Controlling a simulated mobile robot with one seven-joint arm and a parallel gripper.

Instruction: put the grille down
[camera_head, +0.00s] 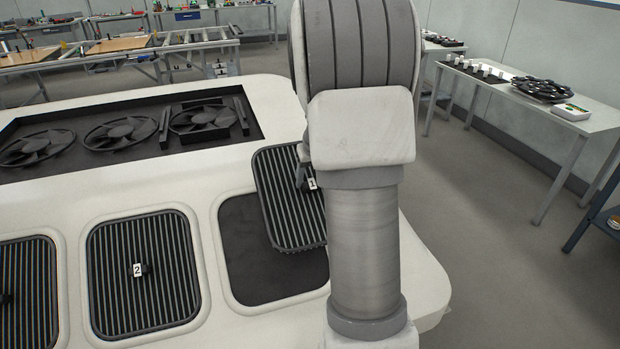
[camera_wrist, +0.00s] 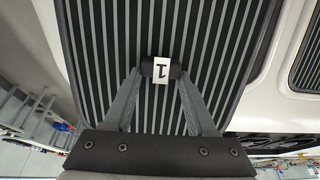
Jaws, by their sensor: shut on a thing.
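The grille (camera_head: 281,208) is a black slatted panel with a rounded frame and a knob labelled 1. It is tilted above a dark, open rectangular recess (camera_head: 262,275) in the white housing, covering part of it in the head view. My gripper (camera_wrist: 161,72) is shut on the grille's knob, with the white label 1 between the fingertips in the wrist view. In the head view my arm hides the grille's right edge and most of my gripper (camera_head: 303,178). Whether the grille's lower edge touches the housing I cannot tell.
A second grille, labelled 2 (camera_head: 143,272), sits in the recess to the left, with another grille (camera_head: 27,295) beyond it. Behind is a sunken bay with several fans (camera_head: 122,132). A table with parts (camera_head: 540,110) stands at the right, apart from the housing.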

